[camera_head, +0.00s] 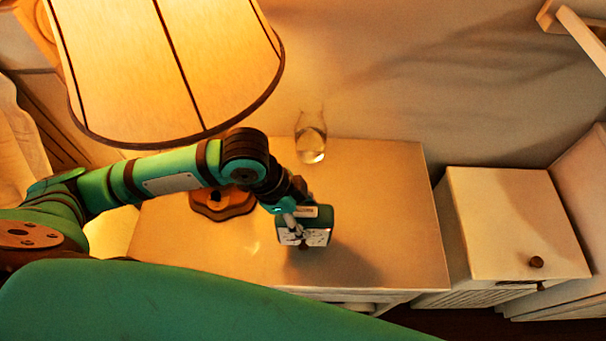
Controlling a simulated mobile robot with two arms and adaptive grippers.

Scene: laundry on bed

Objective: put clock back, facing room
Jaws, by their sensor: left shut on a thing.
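The clock (318,236) is a small box with a dark green body and a pale dial face. The dial points toward the front of the nightstand, toward my camera. My left gripper (296,228) is shut on the clock, with a finger across its dial. The clock is over the middle of the nightstand top (393,215), with a shadow to its lower right. I cannot tell whether its base touches the top. My right gripper is not in view.
A lit lamp with a large shade (170,65) stands at the left of the nightstand, its wooden base (222,207) behind my left forearm. A glass of water (311,140) stands at the back edge. A white cabinet (515,215) stands to the right. The nightstand's right side is clear.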

